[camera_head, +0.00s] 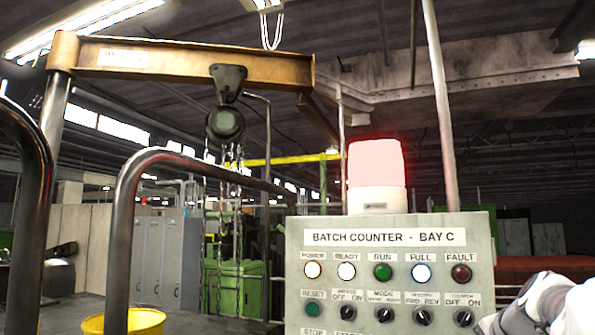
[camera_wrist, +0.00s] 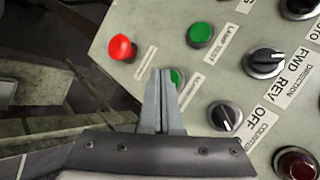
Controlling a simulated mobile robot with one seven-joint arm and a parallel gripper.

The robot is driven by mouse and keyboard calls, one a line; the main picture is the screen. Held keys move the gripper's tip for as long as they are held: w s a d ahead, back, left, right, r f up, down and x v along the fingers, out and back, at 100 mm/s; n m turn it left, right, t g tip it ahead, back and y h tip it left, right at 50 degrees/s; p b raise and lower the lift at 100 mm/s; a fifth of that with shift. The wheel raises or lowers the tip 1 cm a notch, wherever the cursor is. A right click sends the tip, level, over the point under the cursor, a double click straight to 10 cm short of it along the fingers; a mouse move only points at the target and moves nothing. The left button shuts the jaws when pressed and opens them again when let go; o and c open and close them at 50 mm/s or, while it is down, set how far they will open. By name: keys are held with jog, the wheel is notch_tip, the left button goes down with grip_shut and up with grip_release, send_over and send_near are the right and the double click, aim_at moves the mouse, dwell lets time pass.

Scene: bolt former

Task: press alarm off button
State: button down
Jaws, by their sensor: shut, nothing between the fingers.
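In the wrist view my gripper (camera_wrist: 161,74) is shut and empty, its fingertips over the control panel (camera_wrist: 240,65). A green button (camera_wrist: 177,77) shows just beside the fingertips and is partly hidden by them. I cannot tell whether they touch. The small label beside it is too blurred to read, so I cannot confirm which button is alarm off. A second green button (camera_wrist: 200,34), apparently labelled lamp test, and a red button (camera_wrist: 122,47) sit farther up. In the head view the panel (camera_head: 297,270) reads BATCH COUNTER - BAY C. The beacon (camera_head: 376,163) on top glows red.
Black selector knobs (camera_wrist: 265,63) and (camera_wrist: 225,117) stand out from the panel right of my fingers, with a dark red lamp (camera_wrist: 297,164) below. In the head view, a metal rail (camera_head: 124,215) stands left of the panel and a yellow bin (camera_head: 135,321) is at lower left.

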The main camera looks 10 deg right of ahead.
jog(key=shift+w, duration=0.1)
jog(key=shift+w+d, duration=0.25)
jog(key=shift+w, duration=0.05)
dwell(0.5)
jog(key=shift+s+a, duration=0.2)
jog(key=shift+s, duration=0.2)
jog(key=s+a+b, duration=0.2)
jog(key=s+a, duration=0.1)
jog(key=s, duration=0.2)
dwell(0.5)
